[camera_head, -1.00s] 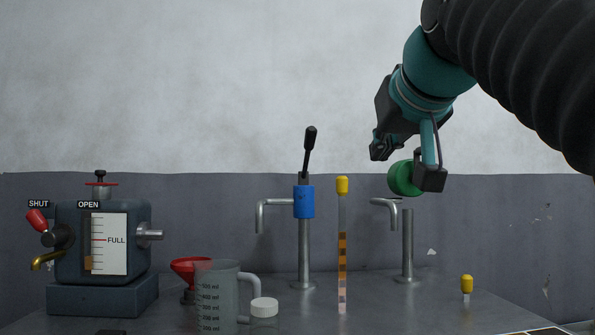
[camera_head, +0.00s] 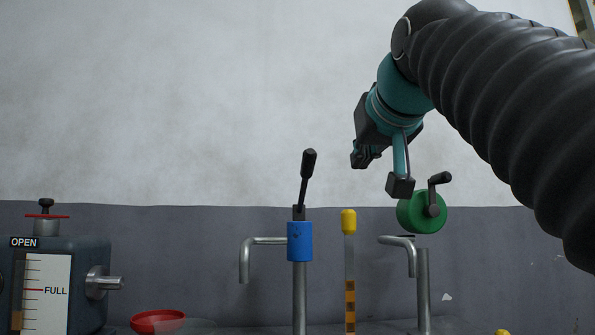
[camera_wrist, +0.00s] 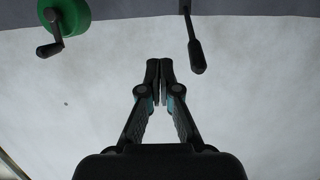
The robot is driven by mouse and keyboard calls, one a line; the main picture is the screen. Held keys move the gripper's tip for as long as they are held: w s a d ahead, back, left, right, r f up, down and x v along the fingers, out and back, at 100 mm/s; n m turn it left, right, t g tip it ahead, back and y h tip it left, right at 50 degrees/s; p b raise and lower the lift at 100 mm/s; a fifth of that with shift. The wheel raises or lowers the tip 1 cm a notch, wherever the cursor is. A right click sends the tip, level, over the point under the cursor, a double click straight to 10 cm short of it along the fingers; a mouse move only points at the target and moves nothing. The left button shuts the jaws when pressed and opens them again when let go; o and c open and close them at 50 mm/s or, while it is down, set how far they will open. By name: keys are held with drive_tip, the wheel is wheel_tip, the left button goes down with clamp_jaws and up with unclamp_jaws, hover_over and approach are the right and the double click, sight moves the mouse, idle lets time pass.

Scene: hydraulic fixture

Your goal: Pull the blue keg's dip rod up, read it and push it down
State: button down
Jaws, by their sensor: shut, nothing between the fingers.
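A tall upright rod with a yellow cap (camera_head: 349,221) and orange and brown bands (camera_head: 350,300) stands between two pumps in the head view. The picture's lower edge cuts off its foot. A pump with a blue collar (camera_head: 300,241) and a black lever (camera_head: 308,178) stands just left of it. No blue keg body shows in the current views. My gripper (camera_head: 359,160) is up in front of the wall, above the yellow cap and apart from it. In the wrist view my gripper (camera_wrist: 159,68) is shut and empty, its fingertips together.
Right of the rod is a pump with a green wheel (camera_head: 415,215) and black crank, close below my arm. A second yellow cap (camera_head: 502,332) barely shows low right. A gauge tank (camera_head: 85,255) and a red funnel (camera_head: 158,320) are at left.

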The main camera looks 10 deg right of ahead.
drive_tip(key=w+f+b, duration=0.2)
drive_tip(key=w+f, duration=0.3)
drive_tip(key=w, duration=0.2)
drive_tip(key=shift+f, duration=0.4)
